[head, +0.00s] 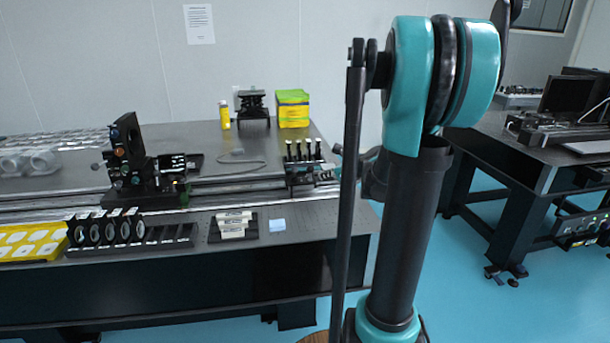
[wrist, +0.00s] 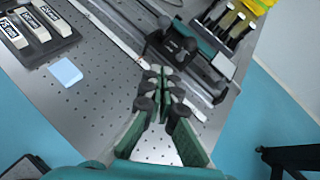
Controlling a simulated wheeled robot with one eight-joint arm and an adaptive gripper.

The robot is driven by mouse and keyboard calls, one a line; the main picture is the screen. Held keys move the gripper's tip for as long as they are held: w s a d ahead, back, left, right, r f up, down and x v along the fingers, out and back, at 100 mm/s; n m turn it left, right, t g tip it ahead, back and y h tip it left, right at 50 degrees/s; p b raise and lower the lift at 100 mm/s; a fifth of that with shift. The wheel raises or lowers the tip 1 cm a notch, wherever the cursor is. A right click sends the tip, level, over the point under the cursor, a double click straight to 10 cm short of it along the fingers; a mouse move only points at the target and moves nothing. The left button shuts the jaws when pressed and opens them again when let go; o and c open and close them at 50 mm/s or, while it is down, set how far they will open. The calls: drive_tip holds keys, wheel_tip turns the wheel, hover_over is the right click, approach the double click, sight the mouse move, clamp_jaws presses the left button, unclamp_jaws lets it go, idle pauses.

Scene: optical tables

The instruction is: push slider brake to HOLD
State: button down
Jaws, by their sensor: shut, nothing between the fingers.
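My gripper (wrist: 160,84) is shut and empty in the wrist view. Its fingertips are over the perforated table top, just below a dark slider carriage (wrist: 180,42) on a rail. I cannot tell whether they touch it. In the head view a black carriage (head: 300,177) sits near the right end of the long rail (head: 240,188). No HOLD marking is legible, and I cannot make out the brake or its position. In the head view my arm column covers part of the area right of the rail's end, and the gripper is mostly hidden.
White-topped posts (head: 304,150) stand in a row behind the carriage. Labelled white blocks (head: 233,224) and a light blue pad (head: 277,225) lie in front of the rail. Left are mounted lenses (head: 105,230) and a tall black optical mount (head: 130,155).

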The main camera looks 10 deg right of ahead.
approach(294, 172)
drive_tip(key=shift+w+f, duration=2.1)
drive_tip(key=shift+w, duration=0.45)
drive_tip(key=shift+a, duration=0.45)
drive_tip(key=shift+w+r, duration=0.1)
drive_tip(key=shift+r, duration=0.05)
drive_tip(key=shift+w+r+g, duration=0.1)
drive_tip(key=shift+g, duration=0.4)
